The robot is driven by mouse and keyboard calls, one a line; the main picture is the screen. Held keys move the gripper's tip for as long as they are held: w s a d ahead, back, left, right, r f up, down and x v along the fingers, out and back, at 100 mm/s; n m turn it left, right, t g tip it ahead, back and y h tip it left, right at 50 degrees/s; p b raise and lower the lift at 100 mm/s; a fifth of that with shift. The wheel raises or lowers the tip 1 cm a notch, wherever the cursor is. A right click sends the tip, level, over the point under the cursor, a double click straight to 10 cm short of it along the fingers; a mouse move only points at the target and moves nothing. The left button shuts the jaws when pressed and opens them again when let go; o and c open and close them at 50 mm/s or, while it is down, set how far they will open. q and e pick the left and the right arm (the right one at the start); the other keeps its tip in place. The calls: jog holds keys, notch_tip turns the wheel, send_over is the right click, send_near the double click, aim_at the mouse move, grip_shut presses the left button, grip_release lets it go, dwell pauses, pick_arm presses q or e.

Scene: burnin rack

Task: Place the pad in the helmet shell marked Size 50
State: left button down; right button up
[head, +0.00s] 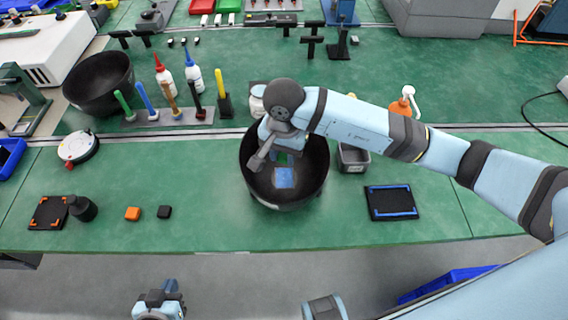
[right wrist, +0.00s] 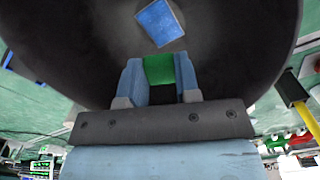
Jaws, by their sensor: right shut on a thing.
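A black bowl-like helmet shell (head: 254,183) stands open side up near the middle of the green bench, with a blue square (head: 284,178) on its inner floor. No size marking is legible. My right gripper (head: 284,150) reaches down into this shell. In the right wrist view my right gripper (right wrist: 159,78) is shut on a green pad (right wrist: 158,69), held between its two blue fingers. The blue square (right wrist: 160,22) lies beyond the pad, apart from it. My left gripper (head: 160,298) is low in the head view, in front of the bench; its jaws are unclear.
Another black shell (head: 98,83) stands at back left. An orange block (head: 132,213) and a black block (head: 164,212) sit left. A grey bin (head: 353,158) and black-blue tray (head: 391,203) are right.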

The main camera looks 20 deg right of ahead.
notch_tip(320, 180, down, 5)
jog(key=shift+f, duration=0.1)
pick_arm(q)
jog(key=shift+r, duration=0.2)
jog(key=shift+f, duration=0.1)
pick_arm(e)
jog(key=shift+f+b, duration=0.6)
jog(key=shift+b, duration=0.05)
jog(key=o, duration=0.9)
jog(key=shift+r, duration=0.1)
pick_arm(q)
jog(key=shift+d+f, duration=0.15)
jog(key=shift+f, duration=0.15)
